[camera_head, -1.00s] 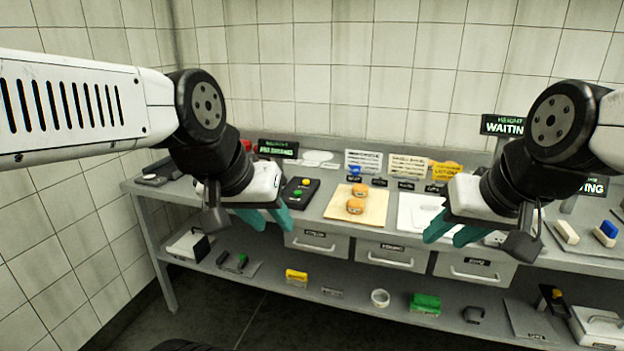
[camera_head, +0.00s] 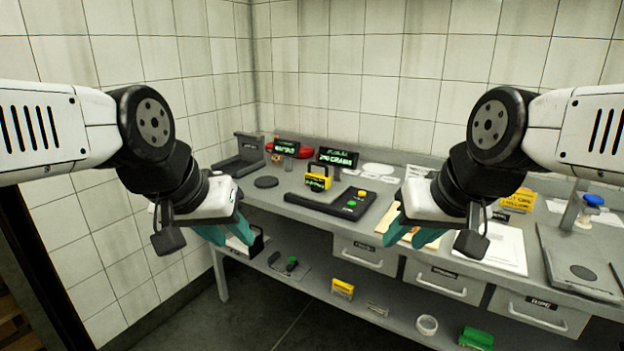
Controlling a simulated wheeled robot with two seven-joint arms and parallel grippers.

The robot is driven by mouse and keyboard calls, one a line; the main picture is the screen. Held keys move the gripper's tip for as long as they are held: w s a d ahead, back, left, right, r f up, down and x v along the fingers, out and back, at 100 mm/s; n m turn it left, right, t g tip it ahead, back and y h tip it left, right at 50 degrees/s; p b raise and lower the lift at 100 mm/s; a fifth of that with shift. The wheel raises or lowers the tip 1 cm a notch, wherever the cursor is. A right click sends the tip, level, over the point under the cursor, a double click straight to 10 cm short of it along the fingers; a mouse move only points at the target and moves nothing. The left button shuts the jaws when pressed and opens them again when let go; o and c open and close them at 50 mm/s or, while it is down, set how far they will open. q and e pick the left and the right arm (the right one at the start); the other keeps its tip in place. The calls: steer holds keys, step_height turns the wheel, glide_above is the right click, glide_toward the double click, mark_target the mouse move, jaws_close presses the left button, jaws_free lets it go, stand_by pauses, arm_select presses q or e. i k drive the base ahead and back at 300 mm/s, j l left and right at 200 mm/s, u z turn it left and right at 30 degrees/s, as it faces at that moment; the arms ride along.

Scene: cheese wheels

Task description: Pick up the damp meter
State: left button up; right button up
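Neither gripper touches the device.
Lit black signs (camera_head: 337,157) stand behind the device, near a red object (camera_head: 305,152). A dark scale-like stand (camera_head: 238,165) is at the bench's left end. Drawers (camera_head: 364,254) hang below the bench top. The lower shelf holds a yellow block (camera_head: 342,288) and a white ring (camera_head: 427,324).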

mark_target(318, 182)
steer(key=i+l+u, duration=0.25)
steer(key=i, duration=0.2)
steer(key=i+l+u, duration=0.25)
steer(key=i, duration=0.2)
steer(key=i+l+u, duration=0.25)
steer(key=i, duration=0.15)
